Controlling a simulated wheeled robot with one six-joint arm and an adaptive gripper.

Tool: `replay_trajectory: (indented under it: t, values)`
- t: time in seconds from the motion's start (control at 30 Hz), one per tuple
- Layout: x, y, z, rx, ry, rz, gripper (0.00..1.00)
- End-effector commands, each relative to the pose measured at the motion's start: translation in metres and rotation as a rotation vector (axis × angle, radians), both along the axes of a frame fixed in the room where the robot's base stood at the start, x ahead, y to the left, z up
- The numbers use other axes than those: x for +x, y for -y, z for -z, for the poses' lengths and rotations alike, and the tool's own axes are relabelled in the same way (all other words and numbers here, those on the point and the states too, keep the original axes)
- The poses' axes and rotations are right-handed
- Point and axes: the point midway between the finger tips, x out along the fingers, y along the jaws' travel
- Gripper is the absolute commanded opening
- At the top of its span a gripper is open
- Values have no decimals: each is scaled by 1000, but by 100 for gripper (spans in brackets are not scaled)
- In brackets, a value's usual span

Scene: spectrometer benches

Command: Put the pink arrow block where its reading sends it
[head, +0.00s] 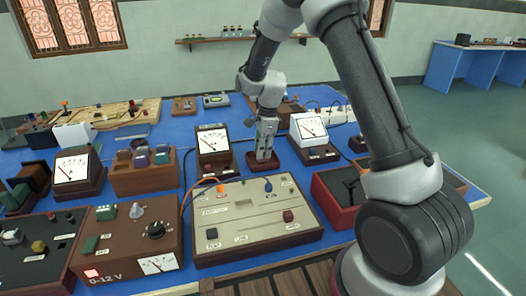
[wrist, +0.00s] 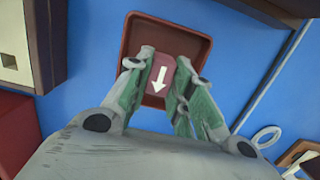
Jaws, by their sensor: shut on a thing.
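The pink arrow block (wrist: 159,76) shows in the wrist view between the fingers of my gripper (wrist: 166,60), with its white arrow pointing toward the bottom of the picture. My gripper is shut on it. Behind the block is a small reddish-brown tray (wrist: 137,33), which also shows in the head view (head: 274,165). In the head view my gripper (head: 264,150) points straight down over this tray, and the block cannot be made out there. I cannot tell whether the block touches the tray floor.
Meters with white dials stand left (head: 214,140) and right (head: 309,129) of the tray. A beige panel box (head: 250,215) lies in front, with a brown 0-12 V box (head: 125,240) to its left. A red open box (head: 335,195) is at right. Cables run nearby.

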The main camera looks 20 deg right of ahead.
Motion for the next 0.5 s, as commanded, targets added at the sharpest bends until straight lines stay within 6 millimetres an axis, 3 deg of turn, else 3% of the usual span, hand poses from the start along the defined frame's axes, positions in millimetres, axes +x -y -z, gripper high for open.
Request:
replay_trajectory:
  t: [0.37,0.4,0.5]
  values:
    - [0,0,7,0,1,0,0]
    - [0,0,7,0,1,0,26]
    - [0,0,7,1,1,0,44]
